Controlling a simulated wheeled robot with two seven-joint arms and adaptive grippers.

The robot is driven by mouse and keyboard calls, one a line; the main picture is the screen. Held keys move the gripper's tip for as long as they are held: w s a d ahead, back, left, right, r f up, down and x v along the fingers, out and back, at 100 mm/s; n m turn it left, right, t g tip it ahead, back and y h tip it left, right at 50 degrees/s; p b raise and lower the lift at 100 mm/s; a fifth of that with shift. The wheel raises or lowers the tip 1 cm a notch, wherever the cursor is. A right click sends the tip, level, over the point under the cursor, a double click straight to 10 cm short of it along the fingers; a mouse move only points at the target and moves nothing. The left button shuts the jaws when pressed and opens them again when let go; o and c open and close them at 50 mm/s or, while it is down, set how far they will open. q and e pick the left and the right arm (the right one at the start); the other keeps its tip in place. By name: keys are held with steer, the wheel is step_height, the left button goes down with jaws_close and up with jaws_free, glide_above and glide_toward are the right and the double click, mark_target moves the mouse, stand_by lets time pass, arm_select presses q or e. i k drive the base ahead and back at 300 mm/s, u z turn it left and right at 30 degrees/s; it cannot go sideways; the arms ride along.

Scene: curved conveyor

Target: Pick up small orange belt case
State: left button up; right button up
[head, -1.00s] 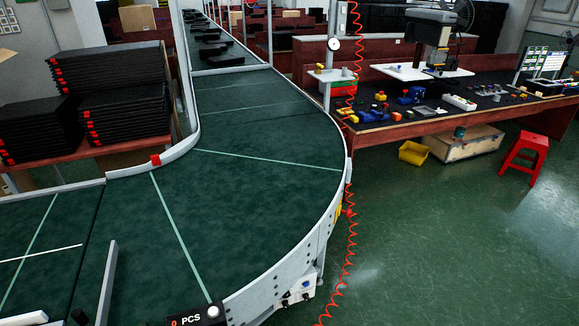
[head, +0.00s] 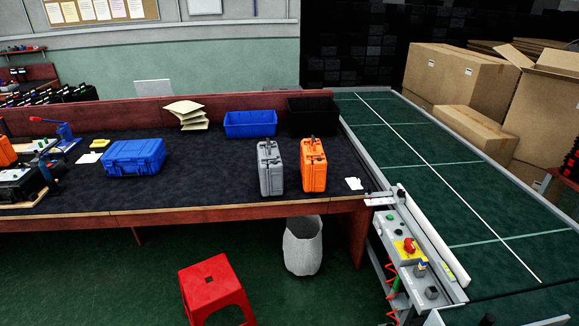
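An orange case (head: 313,165) stands upright on the dark-topped workbench (head: 220,190), close to its right end. A grey case (head: 270,168) of similar size stands upright just left of it. Part of another orange object (head: 6,152) shows at the left edge, cut off by the frame. I cannot tell whether either orange thing is the belt case. The visible stretch of green conveyor belt (head: 415,150) carries no case. Neither gripper is in view.
A blue case (head: 134,157), a blue bin (head: 250,124) and a black bin (head: 313,116) sit on the bench. Cardboard boxes (head: 455,85) are beyond the belt.

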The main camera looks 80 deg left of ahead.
mark_target(314, 163)
steer(key=u, duration=2.35)
